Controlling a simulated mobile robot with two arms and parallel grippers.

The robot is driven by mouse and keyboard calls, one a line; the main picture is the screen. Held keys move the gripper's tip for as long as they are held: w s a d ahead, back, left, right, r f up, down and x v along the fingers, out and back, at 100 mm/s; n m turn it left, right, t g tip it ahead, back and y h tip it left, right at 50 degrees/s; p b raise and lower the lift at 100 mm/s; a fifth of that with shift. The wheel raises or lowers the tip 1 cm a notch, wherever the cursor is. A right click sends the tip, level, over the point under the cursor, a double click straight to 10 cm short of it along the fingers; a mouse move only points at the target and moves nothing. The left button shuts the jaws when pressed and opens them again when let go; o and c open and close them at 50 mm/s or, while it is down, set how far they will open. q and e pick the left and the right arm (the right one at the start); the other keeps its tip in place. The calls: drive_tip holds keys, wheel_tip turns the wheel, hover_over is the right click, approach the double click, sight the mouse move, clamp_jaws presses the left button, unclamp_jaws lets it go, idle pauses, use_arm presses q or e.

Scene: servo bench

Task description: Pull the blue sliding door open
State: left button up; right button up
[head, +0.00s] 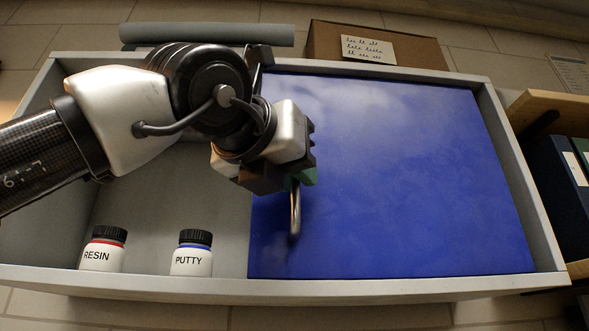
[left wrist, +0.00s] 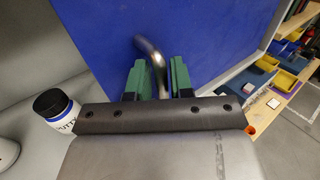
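The blue sliding door (head: 400,170) covers the right part of a grey open-topped case and also shows in the left wrist view (left wrist: 100,35). A curved metal handle (head: 295,215) stands on the door near its left edge. My left gripper (head: 303,180) is at the handle's upper part in the head view. In the left wrist view its green fingers (left wrist: 157,80) lie on either side of the handle (left wrist: 152,50), with little or no gap, and look shut on it. My right gripper is not in view.
The case's left part is uncovered and holds a RESIN bottle (head: 103,250) and a PUTTY bottle (head: 192,254). A grey rim (head: 300,290) runs along the front. A cardboard box (head: 375,45) stands behind, and a wooden shelf with binders (head: 560,165) is at right.

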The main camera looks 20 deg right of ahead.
use_arm(q)
drive_tip(key=b+v, duration=0.4)
drive_tip(key=v, duration=0.6)
drive_tip(key=shift+s+a, duration=0.25)
drive_tip(key=shift+s, duration=0.05)
